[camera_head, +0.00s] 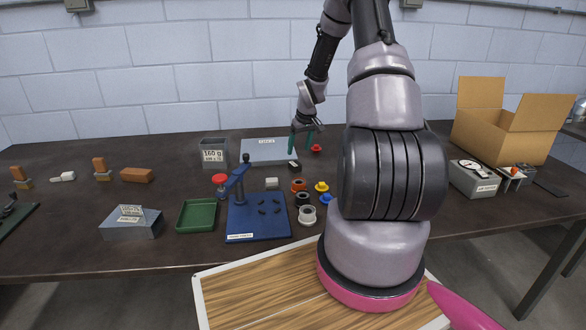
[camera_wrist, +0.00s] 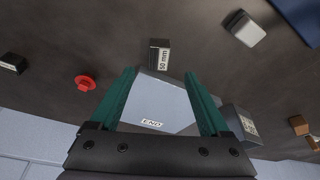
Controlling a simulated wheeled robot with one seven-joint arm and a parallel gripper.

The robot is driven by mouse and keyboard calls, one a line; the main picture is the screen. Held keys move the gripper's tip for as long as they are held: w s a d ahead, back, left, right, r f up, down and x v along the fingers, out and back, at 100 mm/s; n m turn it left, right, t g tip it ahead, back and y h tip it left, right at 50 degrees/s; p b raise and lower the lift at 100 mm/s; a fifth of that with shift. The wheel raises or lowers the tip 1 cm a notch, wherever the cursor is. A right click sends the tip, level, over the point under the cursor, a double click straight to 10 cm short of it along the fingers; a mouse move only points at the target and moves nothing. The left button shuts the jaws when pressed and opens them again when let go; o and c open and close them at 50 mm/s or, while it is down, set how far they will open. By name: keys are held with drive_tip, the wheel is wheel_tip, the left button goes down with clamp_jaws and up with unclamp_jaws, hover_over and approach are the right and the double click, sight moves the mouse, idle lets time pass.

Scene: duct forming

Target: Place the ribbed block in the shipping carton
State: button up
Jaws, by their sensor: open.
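The shipping carton (camera_head: 505,143) is an open brown cardboard box with raised flaps at the back right of the table. No block shows clear ribs, so I cannot tell which is the ribbed block. A small black block with a white face (camera_head: 294,165) lies just in front of my gripper (camera_head: 303,143); in the wrist view this block (camera_wrist: 160,58) reads "50 mm" and lies just beyond the fingertips. A pale block (camera_head: 271,183) lies nearer the blue board; it also shows in the wrist view (camera_wrist: 246,30). My gripper (camera_wrist: 160,76) is open, pointing down, with nothing held.
A grey labelled slab (camera_head: 262,150) lies beside my gripper, with a grey bin (camera_head: 213,153) to its left. A red flanged piece (camera_head: 316,148) is close right. A blue fixture board (camera_head: 240,222), green tray (camera_head: 196,215) and grey box (camera_head: 472,178) occupy the front and right.

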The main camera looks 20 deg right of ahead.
sight(295, 163)
drive_tip(key=x, duration=0.8)
drive_tip(key=shift+w+d+f, duration=0.1)
drive_tip(key=shift+w+f, duration=0.05)
drive_tip(key=shift+w, duration=0.1)
clamp_jaws()
